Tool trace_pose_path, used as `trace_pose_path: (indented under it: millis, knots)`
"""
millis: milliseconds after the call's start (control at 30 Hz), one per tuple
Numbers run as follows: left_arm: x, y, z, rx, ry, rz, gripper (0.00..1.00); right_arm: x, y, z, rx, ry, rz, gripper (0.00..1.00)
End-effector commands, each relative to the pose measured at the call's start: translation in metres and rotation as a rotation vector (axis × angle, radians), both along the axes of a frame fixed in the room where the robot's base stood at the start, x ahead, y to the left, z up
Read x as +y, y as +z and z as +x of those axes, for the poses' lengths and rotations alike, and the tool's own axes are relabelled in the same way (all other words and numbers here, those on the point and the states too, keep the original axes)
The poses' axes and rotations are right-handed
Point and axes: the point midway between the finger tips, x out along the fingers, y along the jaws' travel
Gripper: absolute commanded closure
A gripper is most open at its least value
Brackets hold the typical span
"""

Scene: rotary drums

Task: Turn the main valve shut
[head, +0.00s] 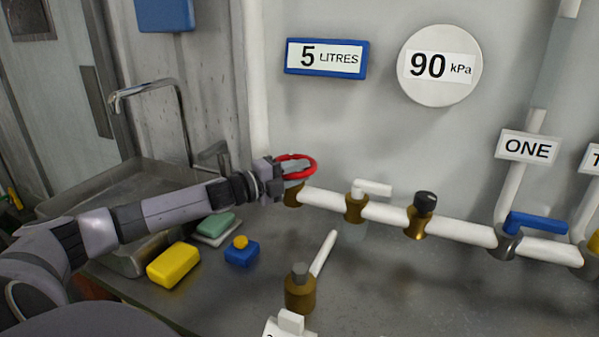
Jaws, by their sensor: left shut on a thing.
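The main valve looks to be the one with the red round handwheel (313,164) on a brass body (292,195), at the left end of the white pipe. My left gripper (288,168) reaches in from the left and is shut on the red handwheel. The gripper hides the wheel's left part. How far the valve is turned cannot be told. My right gripper is not in view.
The white pipe (465,232) carries a white lever (373,187), a black knob (425,199) and a blue lever (536,224) under a "ONE" sign (527,148). A yellow sponge (173,265), a blue item (242,254) and a brass tap (300,293) stand on the counter.

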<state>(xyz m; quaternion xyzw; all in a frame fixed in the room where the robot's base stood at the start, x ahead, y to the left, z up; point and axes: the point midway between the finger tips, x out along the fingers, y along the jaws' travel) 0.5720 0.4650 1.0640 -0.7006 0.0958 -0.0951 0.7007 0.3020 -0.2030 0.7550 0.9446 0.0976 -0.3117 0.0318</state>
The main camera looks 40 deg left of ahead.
Motion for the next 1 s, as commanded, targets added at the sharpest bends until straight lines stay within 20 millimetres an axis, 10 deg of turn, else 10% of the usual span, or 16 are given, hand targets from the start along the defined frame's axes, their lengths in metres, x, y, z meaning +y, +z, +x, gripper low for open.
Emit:
trace_pose_path:
  millis: [1000]
  knots:
    - [0.014,-0.002,-0.012,0.000,-0.593,-0.002,1.00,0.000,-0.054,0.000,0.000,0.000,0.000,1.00]
